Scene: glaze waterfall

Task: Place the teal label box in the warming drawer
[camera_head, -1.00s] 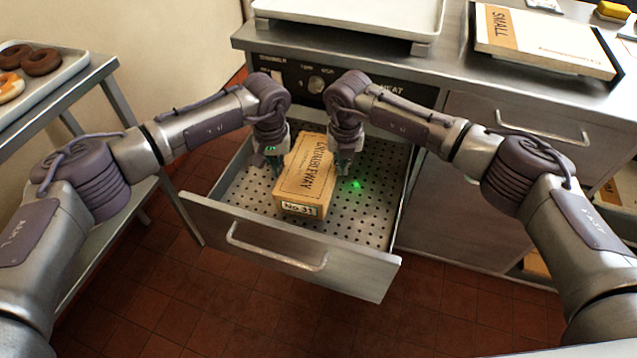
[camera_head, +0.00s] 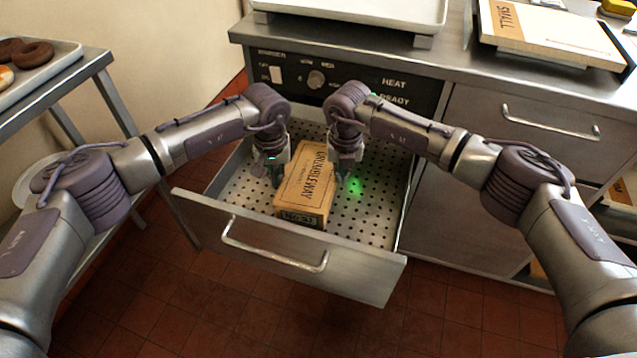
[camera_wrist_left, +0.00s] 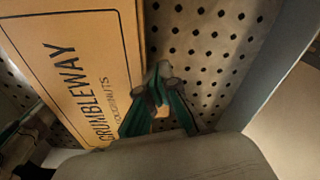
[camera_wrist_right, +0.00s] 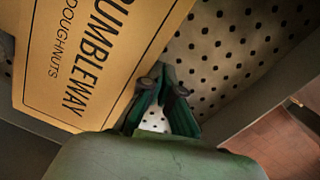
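The box (camera_head: 306,182), tan with "Grumbleway" lettering, is inside the open warming drawer (camera_head: 262,245). A small dark label (camera_head: 298,218) shows on its near end; its colour is hard to tell. The box is close to the perforated drawer floor; I cannot tell whether it touches. My left gripper (camera_head: 277,178) is at the box's left side and my right gripper (camera_head: 343,172) at its right side. Both have their fingertips nearly together, beside the box (camera_wrist_left: 85,65) and not around it. In the right wrist view the fingers run along the box's edge (camera_wrist_right: 95,60).
The drawer hangs out below a control panel (camera_head: 345,82) with a knob and a green light glow. A tray (camera_head: 350,12) and a board marked "SMALL" (camera_head: 545,35) lie on the counter. A doughnut rack (camera_head: 60,85) stands left. Free perforated floor (camera_head: 375,205) lies right of the box.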

